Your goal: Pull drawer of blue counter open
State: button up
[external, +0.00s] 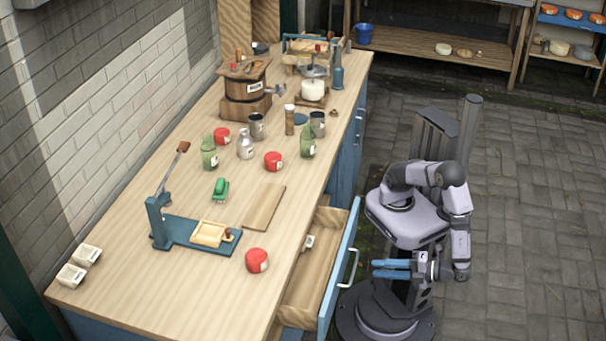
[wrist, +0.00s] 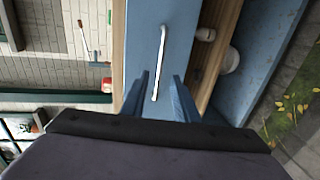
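The blue counter (external: 346,165) has a wooden top, and its near drawer (external: 312,285) stands pulled out. The drawer has a blue front (external: 338,275) with a pale bar handle (external: 352,268). The handle (wrist: 159,62) also shows in the wrist view, running lengthwise along the blue front (wrist: 140,45). My gripper (external: 375,268) is outside the drawer front, its blue fingers pointing at the handle with a small gap. In the wrist view my gripper (wrist: 160,85) has its fingers apart, with the handle's lower end seen between them. It holds nothing.
A small white item (external: 308,242) lies in the drawer. The counter top carries a blue lever press (external: 195,232), a red round item (external: 257,260), a wooden board (external: 265,208), bottles and cups. Paved floor (external: 530,240) to the right is clear.

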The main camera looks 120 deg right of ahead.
jog(key=w+d+r+m+g+h+p, duration=0.1)
jog(key=w+d+r+m+g+p, duration=0.15)
jog(key=d+r+p, duration=0.45)
jog(key=w+d+r+m+g+h+p, duration=0.1)
jog(key=w+d+r+m+g+p, duration=0.2)
jog(key=d+r+p, duration=0.45)
jog(key=w+d+r+m+g+h+p, duration=0.1)
jog(key=d+r+m+g+p, duration=0.25)
jog(key=r+p, duration=0.55)
jog(key=n+g+y+p, duration=0.2)
jog(key=n+y, duration=0.2)
jog(key=y, duration=0.3)
send_over(347, 233)
notch_tip(347, 233, down, 10)
jog(key=shift+f, duration=0.1)
jog(key=w+a+f+n+t+y, duration=0.1)
jog(key=a+f+n+y, duration=0.3)
jog(key=a, duration=0.7)
jog(key=shift+w+f+n+t+y, duration=0.3)
jog(key=shift+w+f+n+y, duration=0.1)
jog(key=shift+w+n+y, duration=0.25)
jog(key=shift+s+f, duration=0.1)
